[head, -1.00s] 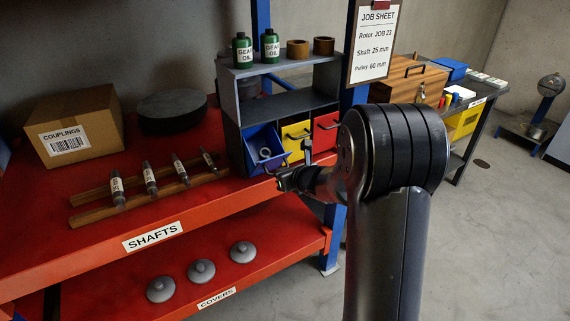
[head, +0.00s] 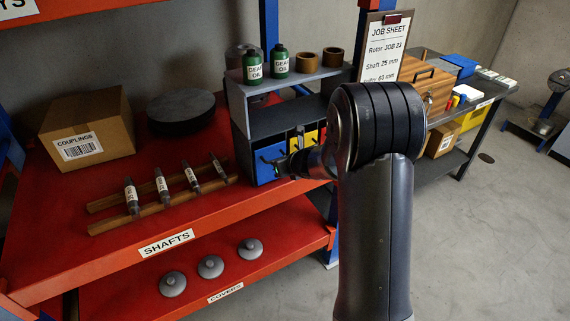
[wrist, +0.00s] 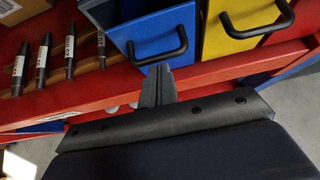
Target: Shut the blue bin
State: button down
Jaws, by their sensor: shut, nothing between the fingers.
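The blue bin (head: 266,163) sits in the left slot of the grey bin rack on the red bench. Its front now stands upright and looks about level with the yellow bin beside it; I cannot tell if a small gap is left. Its black handle (wrist: 157,50) shows in the wrist view, on the blue front (wrist: 158,28). My gripper (head: 281,165) is shut and empty, at the front of the blue bin. In the wrist view its fingertips (wrist: 159,70) are just below the handle; contact cannot be told.
The yellow bin (head: 309,135) is right beside the blue one. Green oil bottles (head: 253,68) and brown rings stand on the rack top. Shafts (head: 162,184) lie on a wooden holder to the left. A job sheet board (head: 385,50) stands at the right.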

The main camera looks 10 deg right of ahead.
jog(key=shift+w+a+r+p, duration=0.2)
jog(key=shift+w+r+p, duration=0.15)
jog(key=shift+w, duration=0.25)
jog(key=shift+d, duration=0.1)
dwell(0.4)
